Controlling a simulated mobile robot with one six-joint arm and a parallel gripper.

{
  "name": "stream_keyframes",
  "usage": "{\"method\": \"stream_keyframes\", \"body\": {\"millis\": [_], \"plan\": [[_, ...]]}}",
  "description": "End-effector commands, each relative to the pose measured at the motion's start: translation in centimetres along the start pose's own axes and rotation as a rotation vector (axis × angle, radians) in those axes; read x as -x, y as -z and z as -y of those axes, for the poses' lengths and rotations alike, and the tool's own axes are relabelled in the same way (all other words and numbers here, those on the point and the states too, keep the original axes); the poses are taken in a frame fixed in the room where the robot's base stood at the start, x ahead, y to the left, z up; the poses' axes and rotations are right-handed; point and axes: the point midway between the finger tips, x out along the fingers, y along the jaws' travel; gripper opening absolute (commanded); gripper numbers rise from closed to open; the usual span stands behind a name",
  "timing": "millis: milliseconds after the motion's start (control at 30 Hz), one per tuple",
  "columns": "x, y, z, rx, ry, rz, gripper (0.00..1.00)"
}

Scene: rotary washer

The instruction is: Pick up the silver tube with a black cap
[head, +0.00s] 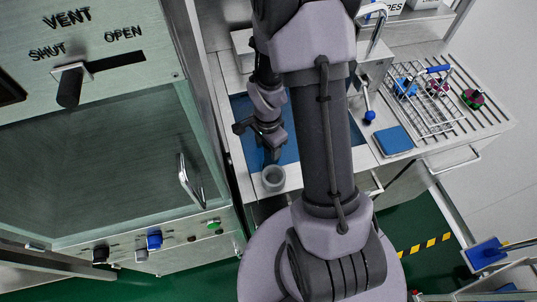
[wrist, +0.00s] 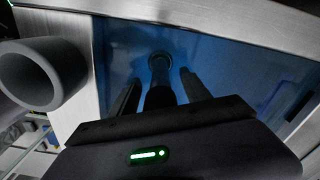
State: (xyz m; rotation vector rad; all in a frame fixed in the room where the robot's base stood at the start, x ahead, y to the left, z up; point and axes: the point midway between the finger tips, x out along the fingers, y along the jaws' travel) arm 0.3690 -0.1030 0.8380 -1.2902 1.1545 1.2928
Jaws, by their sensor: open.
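In the wrist view a slim dark-grey tube-like thing (wrist: 159,66) with a rounded end lies between the two fingers of my gripper (wrist: 160,80), over the blue mat. It looks like the tube, but its silver colour and black cap do not show clearly in the shadow. My gripper is open, with a finger on each side and a visible gap to the tube. The tube cannot be made out there.
The grey cup also shows close at the left in the wrist view (wrist: 40,75). A glass-fronted cabinet (head: 110,160) stands to the left. To the right are a blue pad (head: 394,141), a wire rack (head: 425,95) and a lever with a blue knob (head: 369,116).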

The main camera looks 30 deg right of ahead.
Motion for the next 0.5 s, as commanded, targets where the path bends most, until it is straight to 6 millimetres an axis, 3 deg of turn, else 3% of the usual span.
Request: {"method": "stream_keyframes", "body": {"millis": [167,433,500], "plan": [[0.13,0.01,0.04,0.000,0.001,0.000,0.54],[0.16,0.01,0.04,0.000,0.001,-0.001,0.01],[0.16,0.01,0.05,0.000,0.001,-0.001,0.00]]}}
